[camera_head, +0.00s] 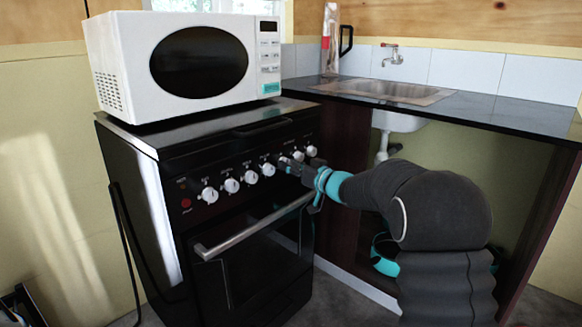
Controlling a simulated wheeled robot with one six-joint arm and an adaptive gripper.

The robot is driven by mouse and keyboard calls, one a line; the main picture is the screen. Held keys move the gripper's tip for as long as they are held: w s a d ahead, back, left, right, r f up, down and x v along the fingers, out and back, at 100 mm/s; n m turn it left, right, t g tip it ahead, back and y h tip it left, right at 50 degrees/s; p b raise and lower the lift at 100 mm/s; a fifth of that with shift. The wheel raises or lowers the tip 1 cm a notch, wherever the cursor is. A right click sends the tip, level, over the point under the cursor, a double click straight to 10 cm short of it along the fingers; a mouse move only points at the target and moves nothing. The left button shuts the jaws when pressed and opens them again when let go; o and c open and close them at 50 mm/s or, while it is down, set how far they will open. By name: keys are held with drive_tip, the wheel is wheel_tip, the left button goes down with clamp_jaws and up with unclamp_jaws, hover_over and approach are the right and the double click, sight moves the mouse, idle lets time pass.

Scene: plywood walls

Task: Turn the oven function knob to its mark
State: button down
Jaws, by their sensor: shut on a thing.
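A black oven (252,250) stands with a row of several white round knobs along its sloping front panel. My gripper (284,163) reaches in from the right and is shut on a knob right of the middle of the row, the oven function knob. The fingers hide most of that knob, so its pointer and its mark cannot be made out. White knobs show uncovered to the left of the fingers, such as one knob (268,169), and to the right, such as the end knob (312,151). The panel lettering is too small to read.
The oven door handle (250,232) juts out below the knobs. A white microwave (190,60) stands on the oven top. A dark counter (480,110) with a sink (392,90) and a tap (392,54) lies to the right, above an open space.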

drive_tip(key=shift+n, duration=0.3)
drive_tip(key=m+b, duration=0.6)
drive_tip(key=m, duration=1.1)
drive_tip(key=m+g+y+b, duration=0.1)
drive_tip(key=m+b, duration=0.5)
drive_tip(key=m, duration=1.2)
drive_tip(key=shift+f+m, duration=0.1)
drive_tip(key=shift+m, duration=0.2)
idle(0.3)
